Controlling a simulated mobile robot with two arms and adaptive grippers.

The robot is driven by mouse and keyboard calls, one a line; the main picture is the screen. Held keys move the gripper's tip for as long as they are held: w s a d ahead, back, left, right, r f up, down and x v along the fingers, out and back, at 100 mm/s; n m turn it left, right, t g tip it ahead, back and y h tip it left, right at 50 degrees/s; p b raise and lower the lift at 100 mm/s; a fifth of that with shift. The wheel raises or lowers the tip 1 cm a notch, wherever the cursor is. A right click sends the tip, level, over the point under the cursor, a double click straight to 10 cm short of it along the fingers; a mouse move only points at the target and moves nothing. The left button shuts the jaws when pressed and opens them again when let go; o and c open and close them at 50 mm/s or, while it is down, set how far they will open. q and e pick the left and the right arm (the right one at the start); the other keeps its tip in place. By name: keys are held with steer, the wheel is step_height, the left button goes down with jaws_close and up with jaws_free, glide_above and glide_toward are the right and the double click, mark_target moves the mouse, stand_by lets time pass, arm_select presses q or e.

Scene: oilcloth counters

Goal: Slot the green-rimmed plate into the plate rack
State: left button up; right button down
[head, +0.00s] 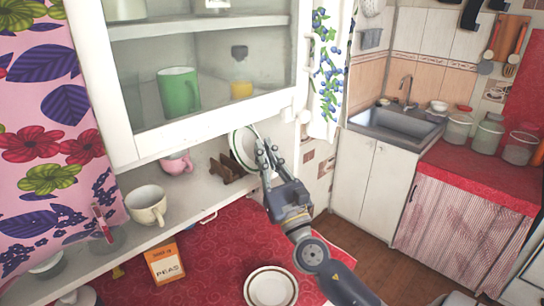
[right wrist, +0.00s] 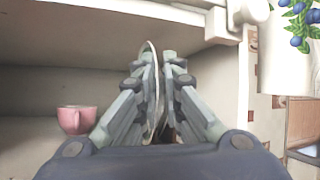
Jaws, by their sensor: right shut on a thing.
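The green-rimmed plate (head: 238,149) is held upright, nearly on edge, under the wall cabinet. My right gripper (head: 266,152) is shut on its right side. In the right wrist view the plate (right wrist: 147,85) shows as a thin edge between the fingers of my right gripper (right wrist: 160,62). The brown wooden plate rack (head: 222,170) stands on the shelf just left of the plate. The plate's lower part is close to the rack; I cannot tell whether they touch. The rack is mostly hidden in the right wrist view. My left gripper is not in view.
A pink cup (head: 177,162) stands left of the rack, and a cream cup (head: 146,205) farther left. The glass-fronted cabinet (head: 215,115) hangs low above the shelf. A brown-rimmed plate (head: 250,290) and a peas box (head: 165,263) are on the red counter.

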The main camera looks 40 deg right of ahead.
mark_target(243, 140)
steer(key=shift+w+a+f+b, duration=0.15)
steer(key=shift+w+b, duration=0.1)
steer(key=shift+w, duration=1.35)
steer(key=shift+w+a+f+b, duration=0.1)
steer(key=shift+w+b, duration=0.1)
steer(key=shift+w, duration=1.4)
steer(key=shift+f+b, duration=0.6)
steer(key=shift+b, duration=0.05)
steer(key=c, duration=1.7)
jaws_free()
steer(key=shift+o, duration=0.2)
steer(key=shift+s+f, duration=0.15)
steer(key=v, duration=1.1)
steer(key=shift+s+f+y, duration=0.2)
steer(key=shift+s+y, duration=0.1)
steer(key=shift+a, duration=0.15)
